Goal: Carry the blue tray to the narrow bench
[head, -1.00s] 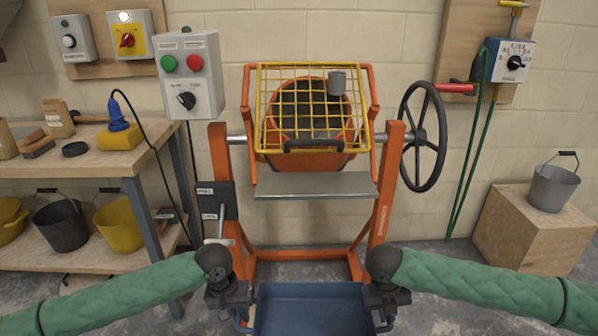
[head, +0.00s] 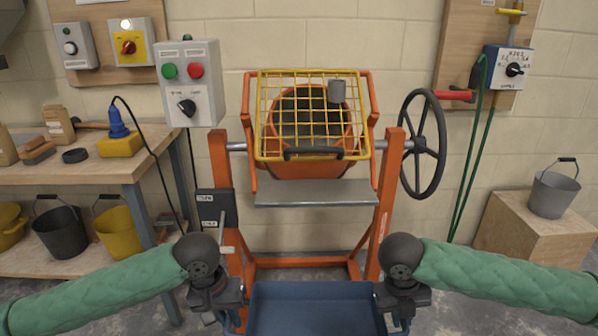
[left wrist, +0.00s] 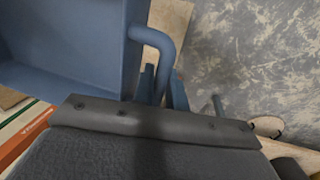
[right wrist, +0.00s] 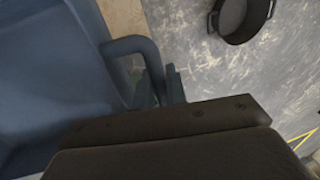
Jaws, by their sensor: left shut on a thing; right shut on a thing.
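The blue tray (head: 316,308) is at the bottom middle of the head view, in front of the orange mixer; its near part is cut off by the frame. My left gripper (head: 232,318) is shut on the tray's left side handle, a bent blue bar (left wrist: 162,50) that shows in the left wrist view. My right gripper (head: 396,318) is shut on the right side handle (right wrist: 135,48), seen in the right wrist view. The inside of the tray that shows looks empty. I cannot make out the narrow bench for sure in these views.
The orange mixer (head: 386,195) with a yellow grid (head: 312,115) and black handwheel (head: 423,145) stands ahead. A wooden workbench (head: 110,165) is on the left. A wooden box (head: 525,225) with a grey bucket (head: 553,190) is on the right. A black tub (right wrist: 240,20) stands on the floor.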

